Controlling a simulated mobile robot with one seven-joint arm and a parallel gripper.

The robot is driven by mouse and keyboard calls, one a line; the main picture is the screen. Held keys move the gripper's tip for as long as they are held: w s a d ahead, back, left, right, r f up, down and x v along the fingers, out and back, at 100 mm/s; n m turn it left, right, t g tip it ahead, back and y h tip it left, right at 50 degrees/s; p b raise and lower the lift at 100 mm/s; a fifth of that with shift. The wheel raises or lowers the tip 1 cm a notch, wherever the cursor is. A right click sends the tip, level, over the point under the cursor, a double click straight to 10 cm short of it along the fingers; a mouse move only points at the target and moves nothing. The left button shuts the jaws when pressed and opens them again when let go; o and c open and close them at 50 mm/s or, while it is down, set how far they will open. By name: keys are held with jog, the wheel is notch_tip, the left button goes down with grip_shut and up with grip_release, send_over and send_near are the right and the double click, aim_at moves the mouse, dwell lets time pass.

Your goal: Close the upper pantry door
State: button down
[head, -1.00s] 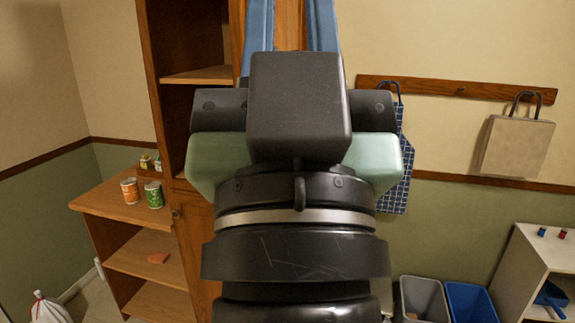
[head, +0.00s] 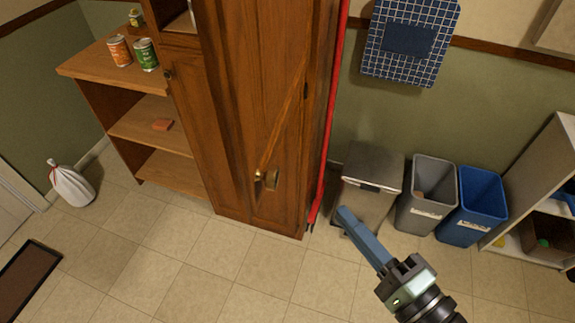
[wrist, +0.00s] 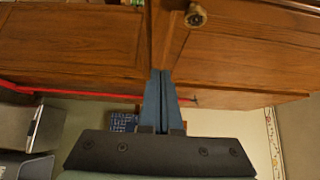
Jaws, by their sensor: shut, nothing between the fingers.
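The upper pantry door (head: 285,75) is a brown wood panel standing out from the tall pantry, seen steeply from above. A brass knob (head: 268,180) sits near its lower end. Part of the open pantry inside (head: 180,25) shows left of the door, so the door is not flush. My gripper (head: 345,212) is at the lower right, apart from the knob in the picture, with its blue fingers together and empty. In the wrist view my gripper (wrist: 160,74) is shut in front of wood panels, with a brass knob (wrist: 196,15) beyond the tips. The door's top is out of view.
A lower door (head: 185,125) looks shut. Open shelves (head: 140,125) with two cans stand at the left. A red pole (head: 328,125) leans beside the pantry. A metal bin (head: 372,175), a grey bin (head: 427,195) and a blue bin (head: 472,205) stand right. Front floor is clear.

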jog(key=p, duration=0.3)
send_near(272, 158)
jog(key=w, duration=0.4)
jog(key=shift+w+a+p, duration=0.2)
jog(key=shift+a+p, duration=0.15)
jog(key=shift+a, duration=0.25)
jog(key=shift+w+a+p, duration=0.2)
jog(key=shift+a+p, duration=0.1)
jog(key=shift+a, duration=0.35)
jog(key=shift+w+a, duration=0.1)
jog(key=shift+a, duration=0.25)
jog(key=shift+a, duration=0.1)
